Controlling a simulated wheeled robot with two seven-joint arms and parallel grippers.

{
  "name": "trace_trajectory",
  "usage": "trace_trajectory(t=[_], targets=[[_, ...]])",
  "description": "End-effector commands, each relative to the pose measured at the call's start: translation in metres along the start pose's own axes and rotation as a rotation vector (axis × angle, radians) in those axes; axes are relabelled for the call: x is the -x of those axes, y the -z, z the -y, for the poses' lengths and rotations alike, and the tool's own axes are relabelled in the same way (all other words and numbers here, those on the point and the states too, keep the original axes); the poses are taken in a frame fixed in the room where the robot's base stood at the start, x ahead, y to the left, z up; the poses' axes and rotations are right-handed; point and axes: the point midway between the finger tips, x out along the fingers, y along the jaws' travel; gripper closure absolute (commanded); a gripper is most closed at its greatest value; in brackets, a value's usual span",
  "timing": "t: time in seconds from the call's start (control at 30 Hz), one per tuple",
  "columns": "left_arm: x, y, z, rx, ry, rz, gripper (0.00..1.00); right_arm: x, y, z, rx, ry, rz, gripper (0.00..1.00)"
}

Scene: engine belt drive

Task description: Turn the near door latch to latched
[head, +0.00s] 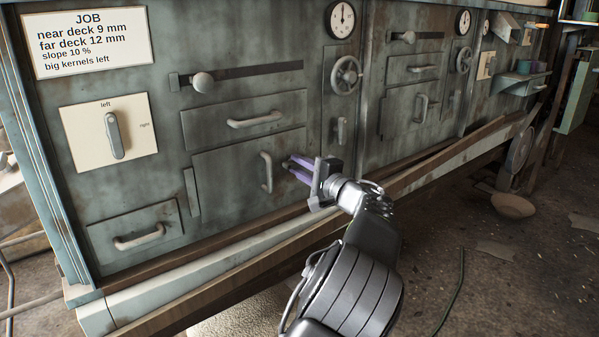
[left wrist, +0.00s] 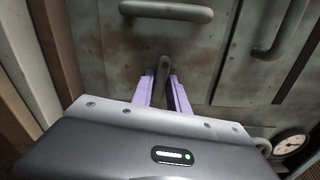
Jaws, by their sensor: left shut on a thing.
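The near door (head: 225,175) is a grey-green panel low on the machine's front, with a vertical bar handle (head: 266,172). My left gripper (head: 290,163), with pale purple fingers, reaches to the door's right edge, just right of that handle. In the left wrist view its fingers (left wrist: 161,77) stand one on each side of a small grey latch lever (left wrist: 164,64), and the gripper is shut on it. The fingers hide the latch in the head view. Whether it points to latched or not I cannot tell. My right gripper is not in view.
A drawer handle (head: 254,119) sits above the door. A handwheel (head: 346,74) and a small lever (head: 341,130) are on the narrow panel to the right. A wooden rail (head: 420,170) runs below the panels. The floor in front shows free room.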

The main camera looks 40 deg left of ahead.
Motion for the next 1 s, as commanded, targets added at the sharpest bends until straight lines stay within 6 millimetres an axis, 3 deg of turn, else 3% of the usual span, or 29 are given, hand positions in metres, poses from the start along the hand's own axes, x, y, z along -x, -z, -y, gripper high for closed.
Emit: trace_trajectory(t=[0.3,0.77,0.8,1.0], targets=[[0.0007,0.001,-0.0005,0.128,-0.002,-0.003,1.0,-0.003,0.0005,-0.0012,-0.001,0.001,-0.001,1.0],[0.0007,0.0011,-0.0001,0.145,-0.002,-0.003,1.0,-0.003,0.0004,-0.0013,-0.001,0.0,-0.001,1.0],[0.0006,0.0011,-0.0001,0.145,-0.002,-0.003,0.78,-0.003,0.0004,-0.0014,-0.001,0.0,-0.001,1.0],[0.0004,0.0007,0.0002,0.144,-0.001,-0.002,0.63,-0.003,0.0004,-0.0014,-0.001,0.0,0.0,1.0]])
